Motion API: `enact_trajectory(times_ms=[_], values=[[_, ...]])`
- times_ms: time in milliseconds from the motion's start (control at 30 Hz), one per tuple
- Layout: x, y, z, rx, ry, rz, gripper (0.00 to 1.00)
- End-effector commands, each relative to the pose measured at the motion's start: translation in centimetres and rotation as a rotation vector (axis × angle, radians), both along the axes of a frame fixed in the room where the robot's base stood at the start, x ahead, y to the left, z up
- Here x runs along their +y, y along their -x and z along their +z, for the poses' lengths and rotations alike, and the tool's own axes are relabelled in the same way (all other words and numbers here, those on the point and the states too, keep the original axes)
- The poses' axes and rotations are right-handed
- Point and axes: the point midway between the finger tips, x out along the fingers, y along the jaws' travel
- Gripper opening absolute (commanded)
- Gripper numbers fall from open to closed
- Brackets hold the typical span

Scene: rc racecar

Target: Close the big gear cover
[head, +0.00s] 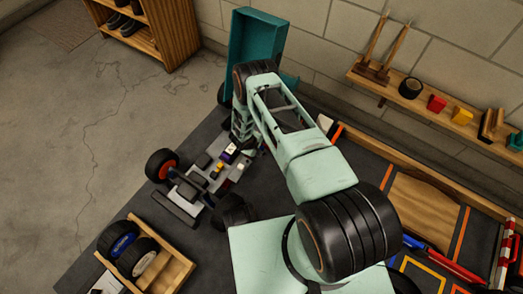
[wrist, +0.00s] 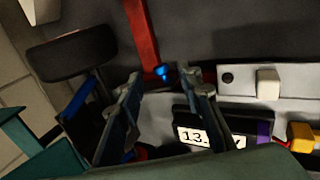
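The RC racecar (head: 205,178) sits on the dark workbench mat in the head view. My gripper (wrist: 160,78) is over its rear part, fingers pointing down at the chassis. In the wrist view the two fingers stand apart with a gap between them, and nothing is seen held. A red bar (wrist: 142,35) with a blue tip (wrist: 162,71) lies just beyond the fingertips. I cannot tell which part is the big gear cover; my arm and fingers hide part of the car.
A wooden crate with wheels (head: 170,262) is at the front left. A wall shelf (head: 440,107) with small blocks is at the right. Tools lie along the bench's right side.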

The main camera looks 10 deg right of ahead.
Motion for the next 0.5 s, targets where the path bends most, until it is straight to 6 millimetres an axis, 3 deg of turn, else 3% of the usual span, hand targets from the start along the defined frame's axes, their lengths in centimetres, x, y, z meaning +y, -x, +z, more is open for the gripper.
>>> enact_trajectory(times_ms=[33,200,500], values=[[-0.3,-0.3,-1.3,-0.001,0.000,-0.002,0.33],[-0.8,-0.9,-2.8,-0.001,-0.001,0.000,0.33],[-1.1,-1.2,-3.2,0.000,-0.001,0.001,0.33]])
